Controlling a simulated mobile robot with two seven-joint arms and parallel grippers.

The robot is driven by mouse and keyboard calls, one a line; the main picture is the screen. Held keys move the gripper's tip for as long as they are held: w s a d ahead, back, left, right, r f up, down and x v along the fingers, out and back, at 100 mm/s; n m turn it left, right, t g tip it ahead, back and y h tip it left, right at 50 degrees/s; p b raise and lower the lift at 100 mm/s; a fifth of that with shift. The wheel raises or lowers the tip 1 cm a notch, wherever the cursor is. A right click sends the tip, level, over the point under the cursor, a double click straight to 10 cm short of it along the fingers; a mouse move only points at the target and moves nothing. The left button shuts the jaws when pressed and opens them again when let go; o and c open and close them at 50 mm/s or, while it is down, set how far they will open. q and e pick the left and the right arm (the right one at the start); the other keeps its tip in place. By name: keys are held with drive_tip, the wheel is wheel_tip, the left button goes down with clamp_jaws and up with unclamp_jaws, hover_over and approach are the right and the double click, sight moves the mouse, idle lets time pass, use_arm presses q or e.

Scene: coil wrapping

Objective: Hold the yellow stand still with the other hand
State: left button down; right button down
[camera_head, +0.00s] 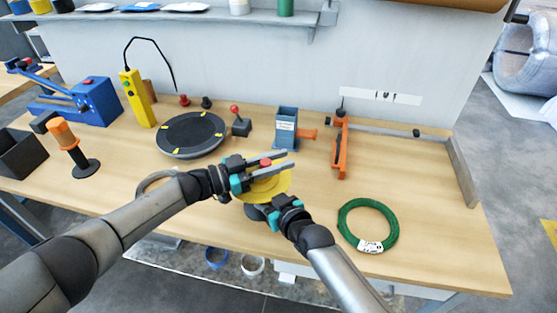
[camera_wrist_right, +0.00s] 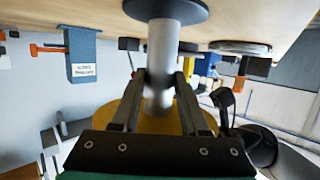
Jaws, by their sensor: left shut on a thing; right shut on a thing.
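The yellow stand (camera_head: 278,187) is near the table's front edge, its yellow disc partly hidden by both grippers. My left gripper (camera_head: 288,160) is above the disc, with its two fingers on either side of the red knob (camera_head: 265,162) at the top, shut on it. My right gripper (camera_wrist_right: 160,78) is shut on the stand's grey post, below the disc. In the right wrist view, the post (camera_wrist_right: 163,42) rises from a dark round base (camera_wrist_right: 165,8), shown upside down, and the yellow disc (camera_wrist_right: 188,115) shows behind the fingers.
A green coil (camera_head: 346,224) with a white tag lies to the right. An orange clamp tool (camera_head: 340,152) and a blue block (camera_head: 285,130) stand behind the stand. A black round plate (camera_head: 190,133) is to the left.

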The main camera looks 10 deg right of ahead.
use_arm(q)
drive_tip(key=shift+n+t, duration=0.3)
drive_tip(key=shift+t, duration=0.1)
drive_tip(key=n+t+y, duration=0.2)
drive_tip(key=t, duration=0.1)
drive_tip(key=w+n+t+y, duration=0.1)
drive_tip(key=n+t+y, duration=0.1)
drive_tip(key=t, duration=0.1)
drive_tip(key=shift+a+r+n, duration=0.1)
drive_tip(key=shift+a+n, duration=0.1)
drive_tip(key=shift+n, duration=0.2)
use_arm(e)
drive_tip(key=shift+a, duration=0.1)
use_arm(q)
drive_tip(key=shift+w+a+n+t+y, duration=0.15)
drive_tip(key=shift+n+t+y, duration=0.15)
drive_tip(key=shift+t+y, duration=0.25)
drive_tip(key=c, duration=0.6)
unclamp_jaws()
drive_tip(key=shift+a, duration=0.1)
drive_tip(key=v, duration=1.2)
